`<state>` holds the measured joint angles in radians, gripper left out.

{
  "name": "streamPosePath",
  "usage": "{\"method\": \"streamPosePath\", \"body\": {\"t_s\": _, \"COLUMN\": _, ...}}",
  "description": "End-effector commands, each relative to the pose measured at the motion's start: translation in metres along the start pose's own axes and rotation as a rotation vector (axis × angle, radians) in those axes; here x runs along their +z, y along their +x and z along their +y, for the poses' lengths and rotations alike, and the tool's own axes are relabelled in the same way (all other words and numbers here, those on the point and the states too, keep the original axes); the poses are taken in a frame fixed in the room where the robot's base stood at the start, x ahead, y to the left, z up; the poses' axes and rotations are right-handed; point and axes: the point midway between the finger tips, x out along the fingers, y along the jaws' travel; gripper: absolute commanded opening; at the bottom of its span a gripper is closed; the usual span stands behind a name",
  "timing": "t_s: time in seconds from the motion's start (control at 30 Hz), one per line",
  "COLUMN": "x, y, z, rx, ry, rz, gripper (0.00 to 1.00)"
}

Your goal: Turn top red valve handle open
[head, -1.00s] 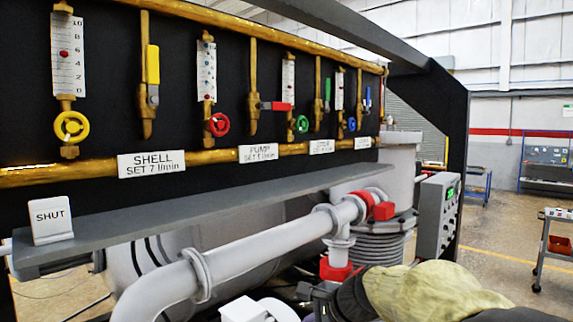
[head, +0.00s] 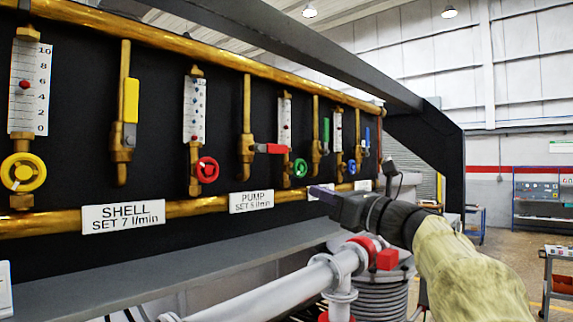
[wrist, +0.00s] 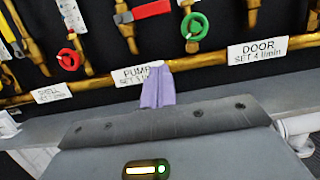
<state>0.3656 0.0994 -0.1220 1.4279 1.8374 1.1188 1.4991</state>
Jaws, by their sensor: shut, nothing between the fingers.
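The red valve handle (head: 277,148) is a lever that points sideways, to the right, from its brass pipe, above the PUMP label (head: 251,201). It also shows in the wrist view (wrist: 151,10) near the top edge. My gripper (head: 318,190) is in front of the panel, below and to the right of the red handle and apart from it. In the wrist view its purple fingertips (wrist: 158,88) are together and empty, overlapping the PUMP label. A separate red round handwheel (head: 207,170) is left of the lever.
The yellow lever (head: 130,100) hangs in line with its pipe. A green lever (head: 325,132) and a green handwheel (head: 300,168) are close to the red lever's right. A grey shelf (head: 180,268) runs below the panel, with white pipework (head: 290,292) in front.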

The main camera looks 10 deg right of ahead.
Motion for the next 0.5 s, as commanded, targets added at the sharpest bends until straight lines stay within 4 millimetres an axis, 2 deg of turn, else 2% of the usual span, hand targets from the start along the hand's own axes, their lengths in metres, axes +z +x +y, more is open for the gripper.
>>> {"method": "streamPosePath", "body": {"t_s": 0.23, "x": 0.001, "y": 0.012, "z": 0.0, "rx": 0.001, "ry": 0.001, "rz": 0.002, "gripper": 0.0}}
{"method": "streamPosePath", "body": {"t_s": 0.5, "x": 0.003, "y": 0.056, "z": 0.0, "rx": 0.002, "ry": 0.002, "rz": 0.004, "gripper": 0.0}}
